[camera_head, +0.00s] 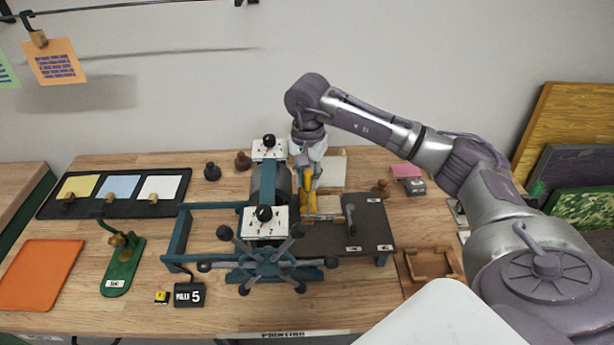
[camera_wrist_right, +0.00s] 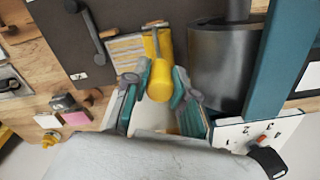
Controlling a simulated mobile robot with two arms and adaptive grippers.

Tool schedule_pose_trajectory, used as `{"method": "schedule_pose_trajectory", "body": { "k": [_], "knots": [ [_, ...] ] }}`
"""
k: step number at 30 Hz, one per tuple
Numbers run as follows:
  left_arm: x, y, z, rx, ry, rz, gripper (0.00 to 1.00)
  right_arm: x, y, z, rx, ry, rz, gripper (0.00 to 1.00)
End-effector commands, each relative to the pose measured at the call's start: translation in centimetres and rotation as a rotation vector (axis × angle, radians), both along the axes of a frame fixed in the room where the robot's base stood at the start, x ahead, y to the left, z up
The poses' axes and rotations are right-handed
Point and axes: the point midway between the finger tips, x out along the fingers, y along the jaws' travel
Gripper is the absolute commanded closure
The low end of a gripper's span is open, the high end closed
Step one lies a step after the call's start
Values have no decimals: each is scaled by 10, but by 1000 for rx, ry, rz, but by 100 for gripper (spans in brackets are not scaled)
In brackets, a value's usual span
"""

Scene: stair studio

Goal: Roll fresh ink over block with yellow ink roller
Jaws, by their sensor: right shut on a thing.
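My right gripper (camera_head: 308,180) is shut on the yellow ink roller (camera_head: 309,204) and points down beside the press cylinder. In the right wrist view, the yellow handle (camera_wrist_right: 160,82) sits between the fingertips (camera_wrist_right: 158,92). The block (camera_head: 329,203) is pale with yellow on it and lies on the dark press bed (camera_head: 345,238). In the right wrist view, the block (camera_wrist_right: 127,48) shows yellow and pale stripes, and the roller's head end reaches its edge. I cannot tell whether they touch. My left gripper is not in view.
The teal press (camera_head: 183,228) has a spoked wheel (camera_head: 265,263) in front and a dark cylinder (camera_wrist_right: 218,65) close beside my right gripper. A small lever (camera_head: 349,215) stands on the bed. A black ink tray (camera_head: 109,209) and an orange sheet (camera_head: 41,275) lie left.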

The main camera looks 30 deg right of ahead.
Motion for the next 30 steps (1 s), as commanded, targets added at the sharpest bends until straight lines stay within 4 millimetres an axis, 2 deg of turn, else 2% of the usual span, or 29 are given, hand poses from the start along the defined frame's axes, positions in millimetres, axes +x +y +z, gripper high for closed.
{"method": "schedule_pose_trajectory", "body": {
  "k": [30],
  "knots": [
    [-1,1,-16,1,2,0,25,-26,-43,-1,0,1,0,100]
  ]
}}
